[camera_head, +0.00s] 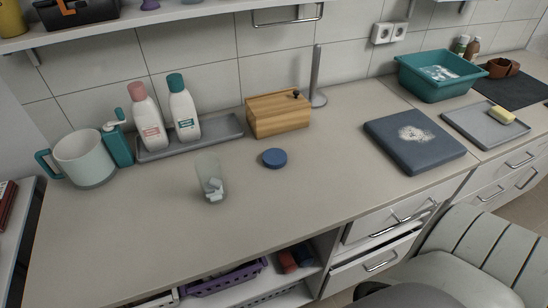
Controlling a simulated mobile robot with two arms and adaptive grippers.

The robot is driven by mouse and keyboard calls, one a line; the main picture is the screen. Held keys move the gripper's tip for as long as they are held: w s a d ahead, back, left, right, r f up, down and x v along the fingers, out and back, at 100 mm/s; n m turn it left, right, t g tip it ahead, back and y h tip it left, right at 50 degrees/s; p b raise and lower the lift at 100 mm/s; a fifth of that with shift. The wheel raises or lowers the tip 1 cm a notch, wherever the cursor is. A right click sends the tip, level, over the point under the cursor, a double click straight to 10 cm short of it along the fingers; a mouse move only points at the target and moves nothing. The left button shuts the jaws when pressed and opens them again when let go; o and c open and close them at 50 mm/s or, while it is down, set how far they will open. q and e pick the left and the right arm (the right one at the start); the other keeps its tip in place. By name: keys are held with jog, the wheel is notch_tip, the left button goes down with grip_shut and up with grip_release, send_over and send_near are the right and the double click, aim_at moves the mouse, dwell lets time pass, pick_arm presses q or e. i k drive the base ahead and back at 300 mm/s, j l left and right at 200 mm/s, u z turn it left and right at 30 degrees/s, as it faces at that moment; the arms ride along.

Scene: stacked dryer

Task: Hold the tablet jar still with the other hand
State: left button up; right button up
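Neither of my grippers shows in the head view, and nothing touches the jar.
A grey tray (222,128) with two bottles (147,118) stands behind the jar. A wooden box (278,116) is behind the lid, and a white jug (85,158) is at left. Counter in front of the jar is clear.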

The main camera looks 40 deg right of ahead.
aim_at(207, 166)
jog(key=k+l+u, duration=0.2)
jog(key=l, duration=0.25)
jog(key=k+l+u, duration=0.15)
jog(key=l, duration=0.3)
jog(key=k+l+u, duration=0.2)
jog(key=l, duration=0.2)
jog(key=k+l+u, duration=0.2)
jog(key=l, duration=0.2)
jog(key=i, duration=0.1)
